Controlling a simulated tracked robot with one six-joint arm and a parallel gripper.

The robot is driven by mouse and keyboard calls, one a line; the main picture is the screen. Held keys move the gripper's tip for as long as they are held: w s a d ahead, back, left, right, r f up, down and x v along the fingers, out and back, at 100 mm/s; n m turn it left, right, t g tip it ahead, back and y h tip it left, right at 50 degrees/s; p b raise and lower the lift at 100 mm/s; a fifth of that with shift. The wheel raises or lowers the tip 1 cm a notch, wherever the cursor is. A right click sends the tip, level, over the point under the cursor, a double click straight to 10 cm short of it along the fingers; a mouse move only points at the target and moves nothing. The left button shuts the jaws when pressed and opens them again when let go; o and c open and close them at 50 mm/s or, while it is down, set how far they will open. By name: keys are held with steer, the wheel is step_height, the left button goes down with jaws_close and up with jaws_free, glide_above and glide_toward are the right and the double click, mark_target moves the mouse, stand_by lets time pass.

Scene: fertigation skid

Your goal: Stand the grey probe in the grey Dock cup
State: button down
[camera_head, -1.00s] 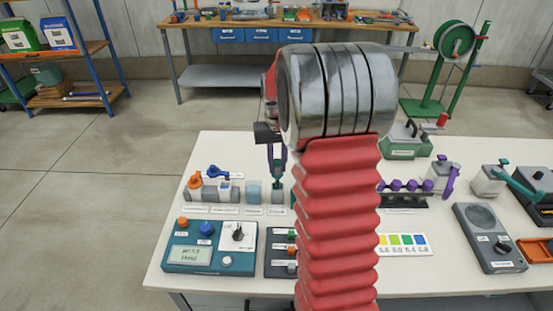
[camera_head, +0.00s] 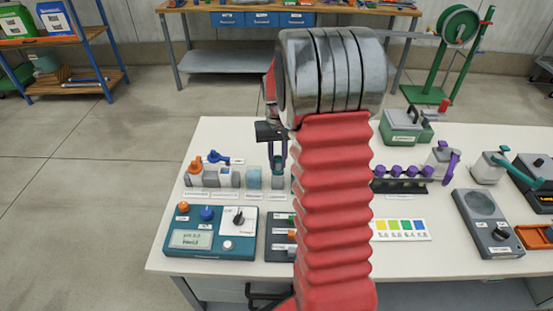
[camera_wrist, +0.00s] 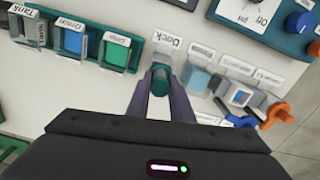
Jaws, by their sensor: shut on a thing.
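My gripper (camera_wrist: 161,88) has purple fingers shut on the grey probe (camera_wrist: 161,79), whose teal top shows between them in the wrist view. The gripper also shows in the head view (camera_head: 277,155), at the right end of the row of cups. The grey Dock cup (camera_head: 277,182) is directly below the fingers. In the wrist view the Dock label (camera_wrist: 178,22) lies just beyond the held probe. The probe looks about upright over or in the Dock cup. Its lower end is hidden, so I cannot tell whether it is seated.
A light blue cup (camera_wrist: 196,79) stands close beside the Dock cup. Beyond it are a grey cup with blue (camera_wrist: 237,96) and an orange-topped piece (camera_wrist: 275,114). A teal meter (camera_head: 208,232) and a dark box with coloured buttons (camera_head: 280,238) sit in front.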

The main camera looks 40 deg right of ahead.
steer(key=c, duration=1.5)
jaws_free()
steer(key=shift+r, duration=3.55)
steer(key=shift+s+a+f, duration=0.2)
steer(key=shift+s+f, duration=0.15)
steer(key=shift+f, duration=0.1)
steer(key=shift+s+a+f, duration=0.15)
steer(key=shift+s+f, duration=0.15)
steer(key=shift+f, duration=0.15)
steer(key=shift+s+a+r+n+t, duration=0.95)
steer(key=shift+s+a+r, duration=1.2)
steer(key=shift+s+a, duration=1.5)
steer(key=shift+s+a+r+n+t, duration=0.9)
steer(key=shift+s+a+r, duration=1.65)
steer(key=shift+a, duration=1.85)
steer(key=shift+s+a+r+n+t, duration=0.9)
steer(key=shift+s+a+r, duration=0.85)
steer(key=shift+s+a, duration=2.05)
